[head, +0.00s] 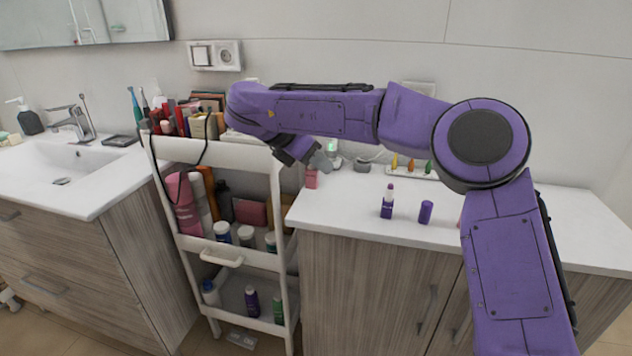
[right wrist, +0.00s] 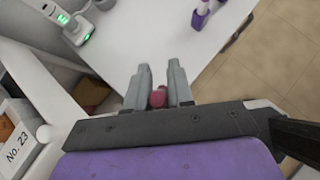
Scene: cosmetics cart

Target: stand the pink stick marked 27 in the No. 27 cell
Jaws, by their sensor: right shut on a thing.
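My right gripper (head: 316,162) hangs over the left end of the white counter, close to the cart. In the right wrist view, the right gripper (right wrist: 158,92) is shut on a pink stick (right wrist: 158,98), whose rounded end shows between the fingers. A pink piece (head: 312,179) shows just below the fingers in the head view and appears to be this stick; its number cannot be read. The cart's top tray (head: 232,153) holds many cosmetics. A No. 23 label (right wrist: 17,148) shows at left in the wrist view. I cannot make out the No. 27 cell. My left gripper is out of view.
An open purple lipstick (head: 387,208) and a purple cap (head: 426,212) stand on the counter (head: 345,205). A small rack (head: 412,172) with coloured items stands behind. A device with a green light (head: 333,150) is near the wall. A black cable hangs over the cart's left side.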

